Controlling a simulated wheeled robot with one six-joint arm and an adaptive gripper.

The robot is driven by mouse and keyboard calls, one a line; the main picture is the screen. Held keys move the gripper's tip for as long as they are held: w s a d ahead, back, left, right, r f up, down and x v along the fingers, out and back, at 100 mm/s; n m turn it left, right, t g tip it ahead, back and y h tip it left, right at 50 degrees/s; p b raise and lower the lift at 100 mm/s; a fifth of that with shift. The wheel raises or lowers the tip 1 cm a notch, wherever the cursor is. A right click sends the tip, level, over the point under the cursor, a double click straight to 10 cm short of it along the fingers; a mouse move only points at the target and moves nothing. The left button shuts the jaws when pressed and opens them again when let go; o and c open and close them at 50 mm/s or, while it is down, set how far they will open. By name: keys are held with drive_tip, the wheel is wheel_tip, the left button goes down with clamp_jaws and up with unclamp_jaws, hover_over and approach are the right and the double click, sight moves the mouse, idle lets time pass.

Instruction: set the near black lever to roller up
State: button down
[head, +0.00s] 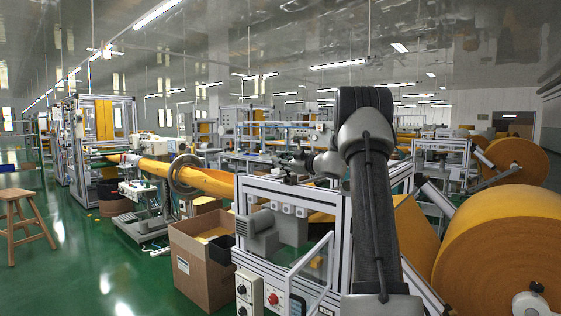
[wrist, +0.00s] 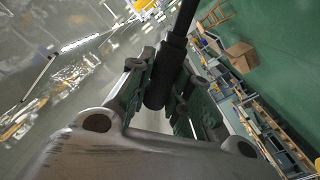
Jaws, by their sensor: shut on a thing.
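The black lever (wrist: 180,45) shows in the wrist view as a dark rod with a thicker grip at its lower end. My gripper (wrist: 160,84) has its two fingers on either side of that grip and is shut on it. The rod runs up and out of the top of the picture. In the head view my gripper (head: 289,163) is small, above the near aluminium-framed machine (head: 262,192). The lever cannot be made out there, and my own arm covers part of that area.
A large orange felt roll (head: 500,255) stands at the right, close to my arm. A cardboard box (head: 203,268) and a wooden stool (head: 22,222) stand at the left. An orange felt tube (head: 212,181) passes through a grey ring (head: 174,178). Green floor is open at left.

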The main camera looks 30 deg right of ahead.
drive_tip(key=shift+f, duration=0.2)
drive_tip(key=c, duration=1.3)
unclamp_jaws()
drive_tip(key=shift+r, duration=0.1)
drive_tip(key=v, duration=1.2)
drive_tip(key=shift+a, duration=0.15)
